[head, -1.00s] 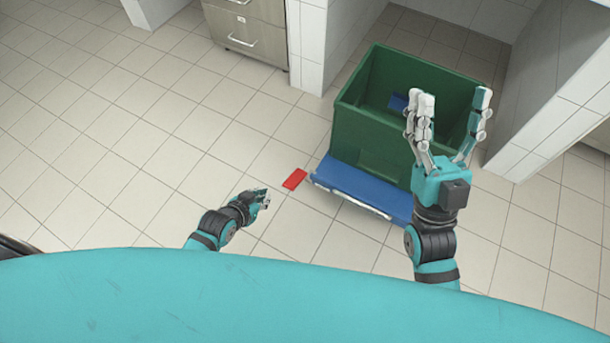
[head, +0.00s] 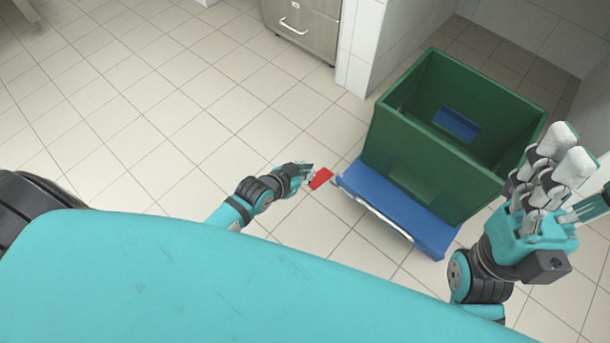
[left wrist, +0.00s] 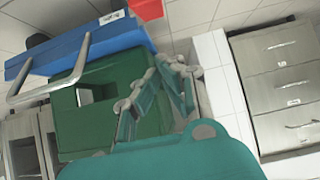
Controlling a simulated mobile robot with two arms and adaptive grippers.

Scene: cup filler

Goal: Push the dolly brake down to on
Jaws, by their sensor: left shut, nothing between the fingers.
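The red brake pedal (head: 321,178) sticks out at the left corner of the blue dolly (head: 437,236). Part of it also shows at the top edge of the left wrist view (left wrist: 147,8), beside the blue dolly (left wrist: 115,38). My left gripper (head: 307,170) is shut and empty. In the head view its tips overlap the pedal's left end; I cannot tell whether they touch. In the left wrist view its fingers (left wrist: 165,78) come together in front of the green crate. My right gripper (head: 592,170) is open and empty at the right edge, in front of the crate's right side.
A green crate (head: 410,178) stands on the dolly, with a blue patch (head: 457,123) inside. A silver bar (head: 385,219) runs along the dolly's front edge. A drawer cabinet (head: 305,25) and tiled wall (head: 362,45) stand behind. The tiled floor (head: 180,130) to the left is clear.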

